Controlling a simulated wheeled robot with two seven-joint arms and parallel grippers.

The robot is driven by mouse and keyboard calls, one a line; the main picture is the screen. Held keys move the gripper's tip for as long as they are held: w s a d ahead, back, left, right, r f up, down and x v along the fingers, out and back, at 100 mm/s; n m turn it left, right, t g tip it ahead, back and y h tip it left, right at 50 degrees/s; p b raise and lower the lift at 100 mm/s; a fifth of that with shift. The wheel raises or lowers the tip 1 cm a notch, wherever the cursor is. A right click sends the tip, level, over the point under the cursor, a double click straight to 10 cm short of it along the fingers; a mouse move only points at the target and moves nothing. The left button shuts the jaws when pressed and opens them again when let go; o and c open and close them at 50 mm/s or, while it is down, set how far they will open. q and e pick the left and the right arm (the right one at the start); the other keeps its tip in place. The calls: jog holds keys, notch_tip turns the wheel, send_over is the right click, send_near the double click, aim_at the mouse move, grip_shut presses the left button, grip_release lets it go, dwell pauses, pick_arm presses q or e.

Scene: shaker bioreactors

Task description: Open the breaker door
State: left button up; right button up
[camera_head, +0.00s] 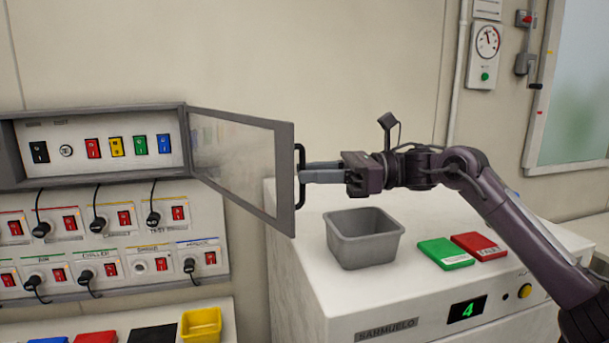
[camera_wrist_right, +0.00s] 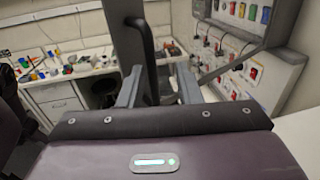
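The breaker door (camera_head: 240,160) is a grey-framed clear panel, hinged at the right side of the breaker box (camera_head: 95,110). It stands swung well out to the right, and the box's coloured switches are exposed. Its dark handle (camera_head: 300,176) is on the free edge. My right gripper (camera_head: 305,173) reaches in from the right at the handle. In the right wrist view its two fingers (camera_wrist_right: 159,88) are apart, with the door handle (camera_wrist_right: 148,50) between them and space beside it. Whether a finger touches the handle is unclear. My left gripper is not in view.
A white machine (camera_head: 345,300) stands below the door, carrying a grey bin (camera_head: 364,245), a green box (camera_head: 446,253) and a red box (camera_head: 478,246). Plugs and cords hang from the socket panel (camera_head: 120,262) below the breaker box. A yellow bin (camera_head: 201,326) sits at lower left.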

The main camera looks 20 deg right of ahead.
jog(key=b+v, duration=0.1)
jog(key=v, duration=0.5)
jog(key=shift+r, duration=0.1)
jog(key=shift+s+d, duration=0.1)
jog(key=shift+d, duration=0.05)
